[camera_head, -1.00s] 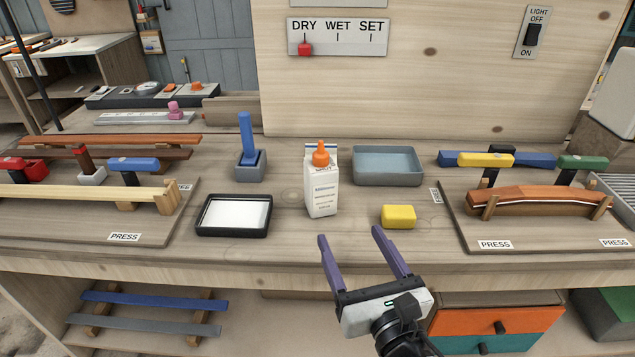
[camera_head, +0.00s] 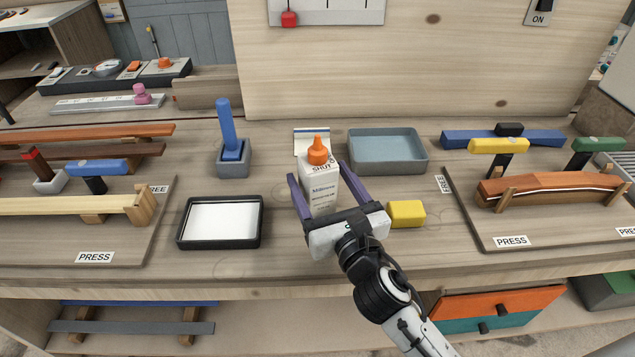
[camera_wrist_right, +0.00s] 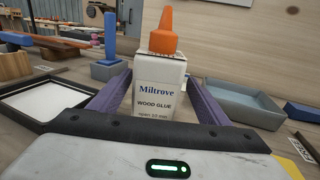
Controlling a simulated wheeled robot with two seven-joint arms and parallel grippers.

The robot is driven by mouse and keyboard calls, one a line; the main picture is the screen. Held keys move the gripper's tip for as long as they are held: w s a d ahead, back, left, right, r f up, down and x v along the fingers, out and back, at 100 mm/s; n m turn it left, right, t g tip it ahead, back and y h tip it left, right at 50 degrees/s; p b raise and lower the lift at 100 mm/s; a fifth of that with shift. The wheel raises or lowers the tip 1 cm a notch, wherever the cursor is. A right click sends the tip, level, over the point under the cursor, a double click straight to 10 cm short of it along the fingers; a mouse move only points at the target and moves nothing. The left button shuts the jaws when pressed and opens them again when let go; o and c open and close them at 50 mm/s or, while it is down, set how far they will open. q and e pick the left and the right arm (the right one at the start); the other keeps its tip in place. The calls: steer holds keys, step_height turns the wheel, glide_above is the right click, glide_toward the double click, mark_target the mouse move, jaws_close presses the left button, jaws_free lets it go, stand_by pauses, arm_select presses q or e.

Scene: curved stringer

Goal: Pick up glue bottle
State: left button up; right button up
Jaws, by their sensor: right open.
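The glue bottle (camera_head: 321,188) is white with an orange cap and stands upright on the workbench in the head view. In the right wrist view the glue bottle (camera_wrist_right: 160,88) stands straight ahead, with its "Miltrove wood glue" label facing me. My right gripper (camera_head: 316,182) is open, with one purple finger on each side of the bottle. In the right wrist view the right gripper's fingers (camera_wrist_right: 158,95) flank the bottle's sides; I cannot tell whether they touch it. The bottle's lower part is hidden behind the gripper's body. My left gripper is not in view.
A black-rimmed tray (camera_head: 181,238) lies to the left and a yellow block (camera_head: 406,213) sits close to the right of the gripper. A grey-blue tray (camera_head: 388,167) and a blue-handled tool in a holder (camera_head: 233,158) stand behind. Press boards flank both sides.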

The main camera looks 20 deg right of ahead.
steer(key=w, duration=0.4)
steer(key=shift+w+a+r, duration=0.1)
steer(key=shift+w+a, duration=0.1)
steer(key=shift+a, duration=0.05)
steer(key=c, duration=1.5)
steer(key=shift+r, duration=0.1)
